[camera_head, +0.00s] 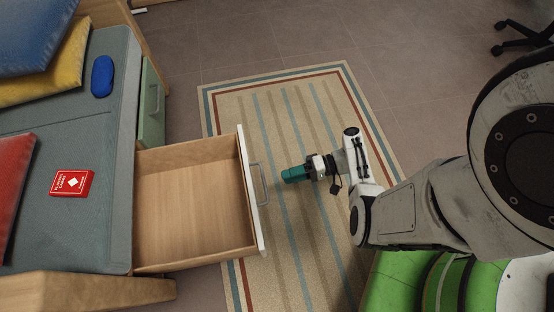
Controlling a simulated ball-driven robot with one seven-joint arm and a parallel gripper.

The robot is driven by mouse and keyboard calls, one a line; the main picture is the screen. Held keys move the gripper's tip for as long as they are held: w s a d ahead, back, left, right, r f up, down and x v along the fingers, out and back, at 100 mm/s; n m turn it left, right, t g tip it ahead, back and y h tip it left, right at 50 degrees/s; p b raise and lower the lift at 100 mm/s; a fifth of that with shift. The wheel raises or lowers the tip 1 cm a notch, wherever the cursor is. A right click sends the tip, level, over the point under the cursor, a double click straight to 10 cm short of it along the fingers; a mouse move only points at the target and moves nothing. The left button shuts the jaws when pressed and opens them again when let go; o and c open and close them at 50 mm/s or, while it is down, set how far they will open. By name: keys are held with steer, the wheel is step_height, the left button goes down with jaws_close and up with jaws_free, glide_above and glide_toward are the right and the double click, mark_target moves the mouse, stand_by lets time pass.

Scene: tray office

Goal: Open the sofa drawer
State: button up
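The sofa (60,235) stands at the left with a grey seat. Its drawer (195,205) is pulled far out to the right, and its wooden inside is empty. The drawer has a white front with a grey bar handle (260,184). The fingers point left toward the handle. From this view I cannot tell whether they are open or shut. Nothing shows between them.
A second, green-fronted drawer (152,105) is closed behind the open one. A red card box (72,183), a blue oval object (102,76) and cushions (45,85) lie on the seat. A striped rug (330,95) covers the floor. Chair legs (520,35) stand at top right.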

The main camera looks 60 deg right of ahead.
steer(key=shift+v, duration=1.65)
steer(key=s+a+n+g+h, duration=0.25)
steer(key=a+n+g, duration=0.3)
steer(key=g, duration=0.55)
steer(key=w+a+r+n+h, duration=0.1)
steer(key=a+r+n+h, duration=0.1)
steer(key=r+h, duration=0.35)
steer(key=w+a+r+n+h, duration=0.1)
steer(key=a+r+n+h, duration=0.15)
steer(key=r, duration=0.65)
step_height(320, 180, up, 35)
steer(key=p, duration=3.5)
steer(key=shift+y, duration=0.35)
